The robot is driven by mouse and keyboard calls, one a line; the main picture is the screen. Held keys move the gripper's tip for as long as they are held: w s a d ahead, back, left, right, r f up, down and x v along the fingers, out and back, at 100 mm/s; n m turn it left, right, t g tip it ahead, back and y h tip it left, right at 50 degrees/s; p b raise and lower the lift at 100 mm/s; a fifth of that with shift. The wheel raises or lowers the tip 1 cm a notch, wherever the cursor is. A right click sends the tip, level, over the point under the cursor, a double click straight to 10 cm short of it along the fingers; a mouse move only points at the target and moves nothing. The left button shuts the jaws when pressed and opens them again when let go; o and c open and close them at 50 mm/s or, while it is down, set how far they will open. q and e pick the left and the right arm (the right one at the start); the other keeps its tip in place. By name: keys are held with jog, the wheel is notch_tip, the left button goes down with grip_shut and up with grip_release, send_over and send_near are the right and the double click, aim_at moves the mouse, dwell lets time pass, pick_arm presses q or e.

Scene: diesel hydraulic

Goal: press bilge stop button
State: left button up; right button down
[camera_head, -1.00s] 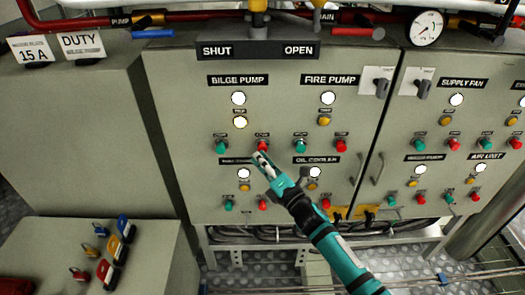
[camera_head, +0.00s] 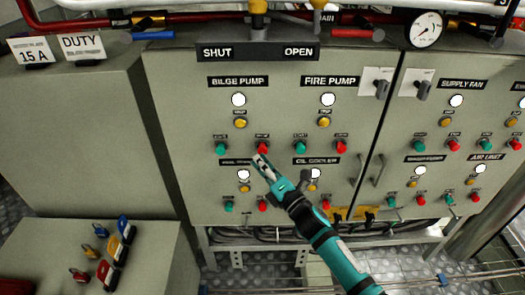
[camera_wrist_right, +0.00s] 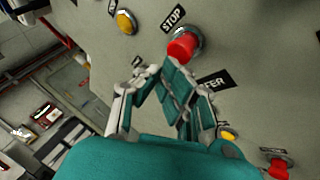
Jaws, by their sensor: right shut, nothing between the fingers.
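The red bilge stop button (camera_head: 262,147) is on the grey panel under the BILGE PUMP label (camera_head: 238,81), right of a green button (camera_head: 221,149). In the right wrist view the red button (camera_wrist_right: 182,47) stands out under a STOP label (camera_wrist_right: 172,17). My right gripper (camera_head: 259,159) is shut and empty, its fingertips just below the button in the head view. In the wrist view the fingers (camera_wrist_right: 160,70) are close to the button; a small gap seems to show. The yellow bilge lamp (camera_head: 240,123) looks dull amber, and the white lamp (camera_head: 239,99) is bright. My left gripper is out of view.
A fire pump red button (camera_head: 341,147) and green button (camera_head: 300,147) are to the right. Oil cooler controls (camera_head: 313,174) sit below, near my right forearm. Padlocks (camera_head: 105,272) lie on a low box at the left. Pipes and a gauge (camera_head: 426,28) run above.

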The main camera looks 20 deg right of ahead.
jog(key=shift+s, duration=0.25)
jog(key=s, duration=0.1)
jog(key=s+a, duration=0.1)
jog(key=s, duration=0.1)
jog(key=s+p, duration=0.1)
jog(key=s, duration=0.1)
jog(key=shift+a, duration=0.25)
jog(key=shift+w, duration=0.1)
dwell(0.7)
